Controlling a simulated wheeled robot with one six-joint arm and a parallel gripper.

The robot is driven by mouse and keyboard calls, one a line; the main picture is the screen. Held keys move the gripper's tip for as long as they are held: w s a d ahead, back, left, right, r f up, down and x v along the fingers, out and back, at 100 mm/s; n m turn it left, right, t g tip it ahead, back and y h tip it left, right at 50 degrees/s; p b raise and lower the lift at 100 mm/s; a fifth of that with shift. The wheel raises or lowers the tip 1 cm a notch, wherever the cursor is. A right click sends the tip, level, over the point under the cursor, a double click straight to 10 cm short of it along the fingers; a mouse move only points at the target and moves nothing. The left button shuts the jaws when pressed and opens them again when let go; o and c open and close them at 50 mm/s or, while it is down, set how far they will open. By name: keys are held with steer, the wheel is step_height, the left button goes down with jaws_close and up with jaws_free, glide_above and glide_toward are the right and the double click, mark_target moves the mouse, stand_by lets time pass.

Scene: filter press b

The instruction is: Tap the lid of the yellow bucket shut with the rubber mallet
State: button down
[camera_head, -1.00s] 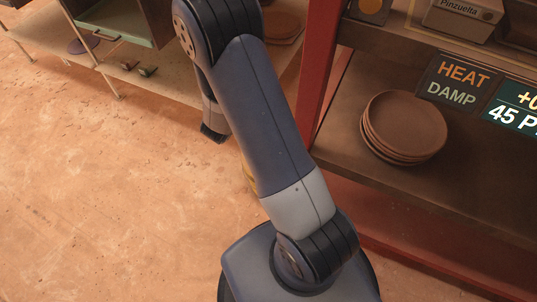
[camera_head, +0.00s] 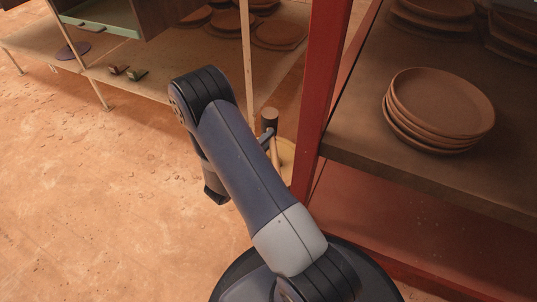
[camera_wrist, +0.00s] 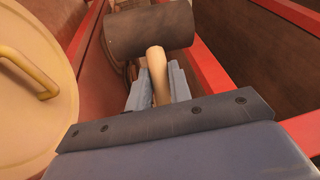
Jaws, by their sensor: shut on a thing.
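The rubber mallet has a dark cylindrical head (camera_wrist: 150,30) and a pale wooden handle (camera_wrist: 158,75). My gripper (camera_wrist: 157,84) is shut on that handle, with the head beyond the fingertips. In the head view, the mallet (camera_head: 270,121) shows just past my arm, which hides most of my gripper. A round cream lid (camera_wrist: 25,125) with a yellow handle lies left of the mallet in the wrist view, apart from the mallet head. Part of a yellowish round thing, likely the bucket (camera_head: 287,154), shows behind my arm. How the lid sits on its rim is hidden.
A red post (camera_head: 322,85) and a shelf with stacked brown plates (camera_head: 440,105) stand close on the right. A low bench (camera_head: 150,85) with more plates is at the back. Red rails flank the mallet in the wrist view. The floor (camera_head: 100,200) at left is clear.

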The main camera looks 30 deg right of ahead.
steer(key=shift+h, duration=0.3)
steer(key=shift+s+f+b, duration=0.15)
steer(key=shift+f+b, duration=0.6)
steer(key=shift+f, duration=1.6)
steer(key=shift+s+f+b, duration=0.1)
steer(key=shift+f+b, duration=0.6)
steer(key=shift+f, duration=1.6)
steer(key=shift+f, duration=0.55)
steer(key=shift+r, duration=0.75)
steer(key=shift+r+p, duration=2.25)
steer(key=shift+r, duration=1.75)
